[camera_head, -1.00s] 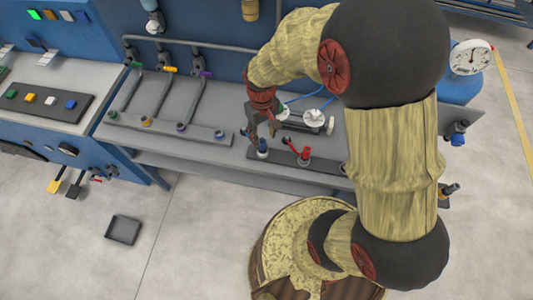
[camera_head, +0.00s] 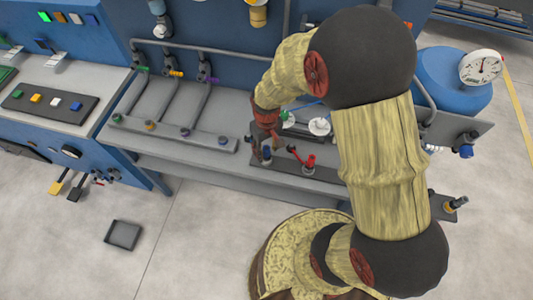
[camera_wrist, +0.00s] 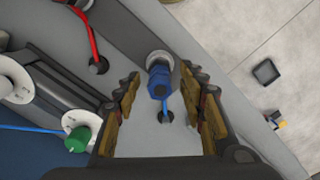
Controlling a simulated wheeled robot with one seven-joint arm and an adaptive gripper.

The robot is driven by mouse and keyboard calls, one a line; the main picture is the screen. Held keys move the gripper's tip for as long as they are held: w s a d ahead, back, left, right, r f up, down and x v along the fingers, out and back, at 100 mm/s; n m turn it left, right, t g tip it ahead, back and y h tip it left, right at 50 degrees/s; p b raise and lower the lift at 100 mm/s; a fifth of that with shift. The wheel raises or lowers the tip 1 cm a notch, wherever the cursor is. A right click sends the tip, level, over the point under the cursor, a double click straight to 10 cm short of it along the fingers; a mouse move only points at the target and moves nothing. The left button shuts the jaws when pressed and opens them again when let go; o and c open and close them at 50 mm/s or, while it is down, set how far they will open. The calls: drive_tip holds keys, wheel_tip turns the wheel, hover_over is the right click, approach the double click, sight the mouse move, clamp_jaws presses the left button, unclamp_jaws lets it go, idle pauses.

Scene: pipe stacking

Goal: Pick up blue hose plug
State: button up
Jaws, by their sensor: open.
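The blue hose plug (camera_wrist: 158,82) stands between my gripper's two fingers in the wrist view, with a grey collar at one end and a thin blue hose at the other. In the head view the plug (camera_head: 267,153) is a small blue upright piece on the dark strip of the bench, partly hidden by my gripper. My gripper (camera_head: 268,148) is right at the plug. In the wrist view my gripper (camera_wrist: 161,98) is open, with a gap to the plug on both sides.
A red plug with a red hose (camera_head: 309,162) stands to the right on the same strip. A pipe rack (camera_head: 180,130) lies left on the bench. A grey tray (camera_head: 123,235) is on the floor.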

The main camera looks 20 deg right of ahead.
drive_tip(key=shift+c, duration=1)
drive_tip(key=c, duration=0.7)
clamp_jaws()
